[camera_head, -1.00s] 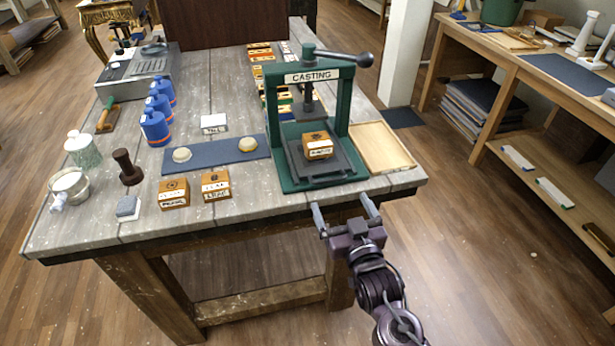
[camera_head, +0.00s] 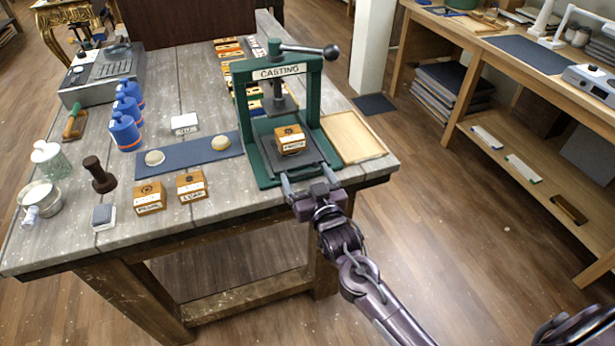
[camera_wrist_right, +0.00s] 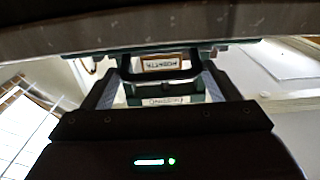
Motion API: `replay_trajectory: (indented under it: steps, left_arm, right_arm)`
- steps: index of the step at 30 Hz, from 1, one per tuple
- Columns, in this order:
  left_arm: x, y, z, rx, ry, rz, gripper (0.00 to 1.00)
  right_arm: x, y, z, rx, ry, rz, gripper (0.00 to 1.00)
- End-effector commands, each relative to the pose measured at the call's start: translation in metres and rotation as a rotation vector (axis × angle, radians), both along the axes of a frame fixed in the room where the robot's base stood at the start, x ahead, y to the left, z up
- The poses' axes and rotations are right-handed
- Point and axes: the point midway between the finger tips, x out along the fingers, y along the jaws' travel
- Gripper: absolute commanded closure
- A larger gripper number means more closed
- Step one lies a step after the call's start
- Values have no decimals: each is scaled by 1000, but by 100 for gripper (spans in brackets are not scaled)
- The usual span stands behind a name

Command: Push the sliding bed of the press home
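The green casting press (camera_head: 241,112) stands at the table's front right. Its dark grey sliding bed (camera_head: 313,160) carries a wooden block mould (camera_head: 290,140) with a white label, in front of the screw. I cannot tell exactly how far the bed sits out.
A wooden tray (camera_head: 378,153) lies right of the press. Two more wooden blocks (camera_head: 149,198), a blue mat (camera_head: 190,163) and blue bottles (camera_head: 125,132) stand to the left. The table's front edge (camera_head: 230,217) runs below the gripper. Floor on the right is open.

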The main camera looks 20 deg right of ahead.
Motion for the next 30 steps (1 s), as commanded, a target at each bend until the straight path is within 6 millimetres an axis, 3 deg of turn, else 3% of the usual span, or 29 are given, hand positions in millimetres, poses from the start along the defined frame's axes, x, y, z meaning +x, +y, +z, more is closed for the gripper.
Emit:
replay_trajectory:
  steps: [1,8,11,19,29,30]
  left_arm:
    - [0,0,0,0,0,0,100]
    - [0,0,0,0,-1,0,100]
    - [0,0,-3,0,-1,0,100]
    - [0,0,-14,0,-1,0,100]
    - [0,0,-14,0,-1,0,100]
    - [0,0,-14,0,-1,0,100]
  right_arm:
    - [0,-1,0,0,0,-3,32]
    - [0,-2,0,-1,0,-4,59]
    - [6,-2,-1,-1,-2,-5,59]
    - [43,-1,-1,-1,-2,-6,59]
    - [46,-1,-1,-2,2,-7,59]
    - [46,-1,-1,-2,2,-7,14]
